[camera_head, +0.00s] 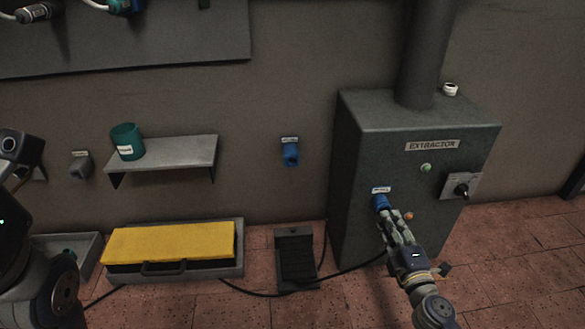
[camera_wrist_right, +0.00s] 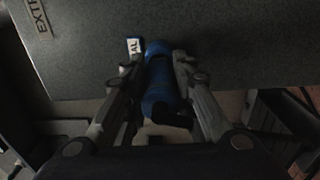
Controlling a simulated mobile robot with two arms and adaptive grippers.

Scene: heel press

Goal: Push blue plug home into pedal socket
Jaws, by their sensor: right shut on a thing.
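The extractor (camera_head: 355,140) is a grey cabinet on the right. A blue socket (camera_head: 380,190) under a small white label is on its front face. My right gripper (camera_head: 392,219) is in front of it, its fingers shut on the blue plug (camera_wrist_right: 159,92). In the right wrist view the plug lies between the two fingers, lined up with the blue socket (camera_wrist_right: 158,48) and apparently touching it. I cannot tell how deep it sits. In the head view the fingers mostly hide the plug. Links of my left arm show at the left edge; its gripper does not.
A black foot pedal (camera_head: 296,257) with cable lies on the tiled floor. Another blue fitting (camera_head: 290,153) is on the wall. A shelf (camera_head: 190,153) holds a teal cup (camera_head: 127,141). A yellow-topped box (camera_head: 170,241) is below. A rotary switch (camera_head: 461,187) sits right on the extractor.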

